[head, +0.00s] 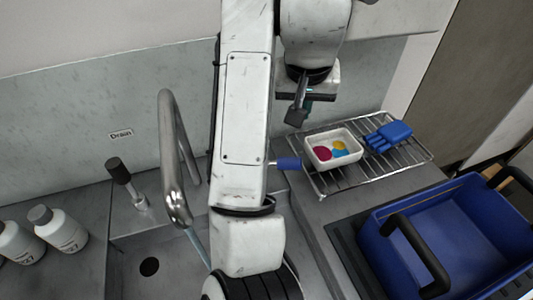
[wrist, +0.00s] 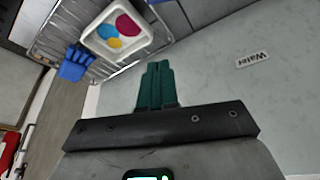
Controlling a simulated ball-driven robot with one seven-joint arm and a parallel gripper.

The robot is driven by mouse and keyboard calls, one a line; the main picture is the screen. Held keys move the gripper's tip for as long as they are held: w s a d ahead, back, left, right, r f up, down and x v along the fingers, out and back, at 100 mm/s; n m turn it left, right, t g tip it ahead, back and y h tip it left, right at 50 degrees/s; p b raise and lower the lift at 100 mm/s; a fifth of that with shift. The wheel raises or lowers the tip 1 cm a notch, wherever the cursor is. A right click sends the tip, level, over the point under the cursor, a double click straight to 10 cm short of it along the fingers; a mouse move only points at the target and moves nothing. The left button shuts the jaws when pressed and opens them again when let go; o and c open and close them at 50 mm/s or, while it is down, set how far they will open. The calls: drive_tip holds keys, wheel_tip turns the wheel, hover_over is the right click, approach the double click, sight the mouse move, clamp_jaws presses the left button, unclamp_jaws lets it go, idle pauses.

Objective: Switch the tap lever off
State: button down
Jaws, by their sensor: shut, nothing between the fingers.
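The metal tap (head: 172,155) arches over the sink in the head view. A thin pale-blue stream (head: 197,246) falls from its spout. A blue-ended lever (head: 288,163) sticks out sideways to the right from behind my arm; its base is hidden. A second lever with a black knob (head: 116,170) stands tilted under a "Drain" sign. My gripper (head: 296,115) is above and apart from the blue lever, beside the wall. In the wrist view my green fingers (wrist: 155,85) are together and empty, and no lever shows there.
A wire rack (head: 375,170) holds a white tray (head: 322,165) with coloured discs and a blue glove-like item (head: 388,135). A blue crate (head: 450,240) with black handles stands front right. White bottles (head: 60,230) stand left. A "Water" sign (wrist: 252,60) is on the wall.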

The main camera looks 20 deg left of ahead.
drive_tip(key=shift+s+a+m, duration=0.15)
drive_tip(key=shift+a+m, duration=0.15)
drive_tip(key=shift+a, duration=0.4)
wheel_tip(320, 180, down, 10)
drive_tip(key=shift+s+p, duration=0.25)
drive_tip(key=shift+p, duration=0.2)
drive_tip(key=shift+f, duration=0.1)
idle(0.5)
